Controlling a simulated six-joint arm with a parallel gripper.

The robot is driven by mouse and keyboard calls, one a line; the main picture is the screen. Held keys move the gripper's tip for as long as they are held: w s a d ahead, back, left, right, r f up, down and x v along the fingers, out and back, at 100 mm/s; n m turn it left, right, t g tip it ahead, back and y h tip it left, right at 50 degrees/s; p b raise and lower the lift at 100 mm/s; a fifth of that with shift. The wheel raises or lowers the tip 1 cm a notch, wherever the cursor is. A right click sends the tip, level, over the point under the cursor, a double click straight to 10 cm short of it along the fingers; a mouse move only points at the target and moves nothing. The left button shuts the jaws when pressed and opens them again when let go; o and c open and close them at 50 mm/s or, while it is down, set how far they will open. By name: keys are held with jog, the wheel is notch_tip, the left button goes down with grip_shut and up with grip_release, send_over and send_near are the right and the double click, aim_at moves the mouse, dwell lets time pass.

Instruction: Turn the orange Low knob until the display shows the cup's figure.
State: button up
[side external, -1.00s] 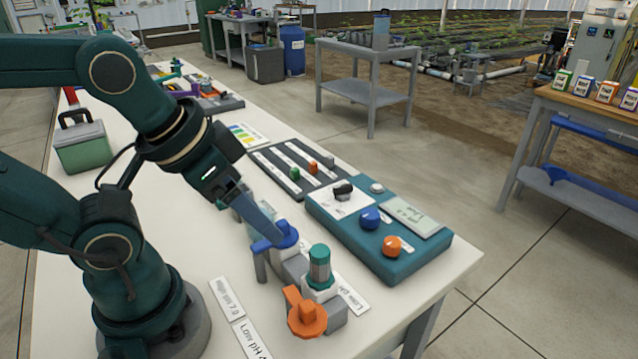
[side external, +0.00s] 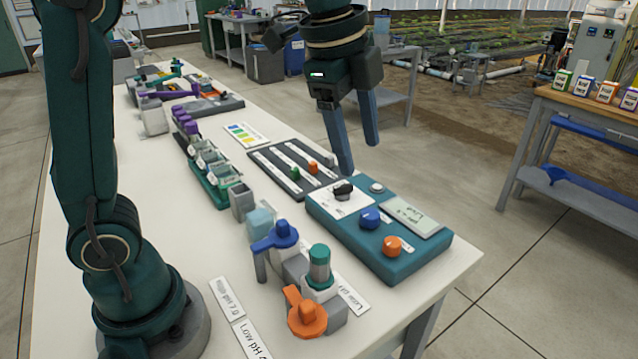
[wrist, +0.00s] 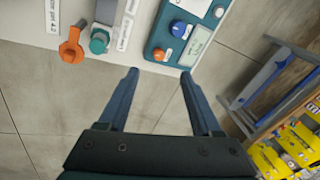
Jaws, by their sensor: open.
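The orange knob (side external: 392,246) sits on the front right corner of the teal meter box (side external: 425,262); it also shows in the wrist view (wrist: 168,54). A blue knob (side external: 369,219) is beside it, and a black selector knob (side external: 343,191) is at the box's far left. The display (side external: 413,217) carries dark characters too small to read. A light blue cup-like block (side external: 260,223) stands near the blue-handled valve; I see no figure on it. My gripper (side external: 362,158) is open and empty, raised above the far end of the box, its fingers pointing down. In the wrist view the fingers (wrist: 160,72) are apart.
A blue-handled valve (side external: 276,236), a teal-capped fitting (side external: 319,265) and an orange-handled valve (side external: 306,312) stand left of the box. The table's right edge is close to the box.

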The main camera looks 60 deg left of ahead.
jog(key=w+d+f+m+g, duration=0.2)
jog(key=w+f+m, duration=0.1)
jog(key=w+f, duration=0.2)
jog(key=g, duration=0.1)
send_over(393, 241)
notch_tip(393, 241, down, 7)
jog(key=shift+r, duration=0.2)
jog(key=shift+f, duration=2.8)
grip_shut()
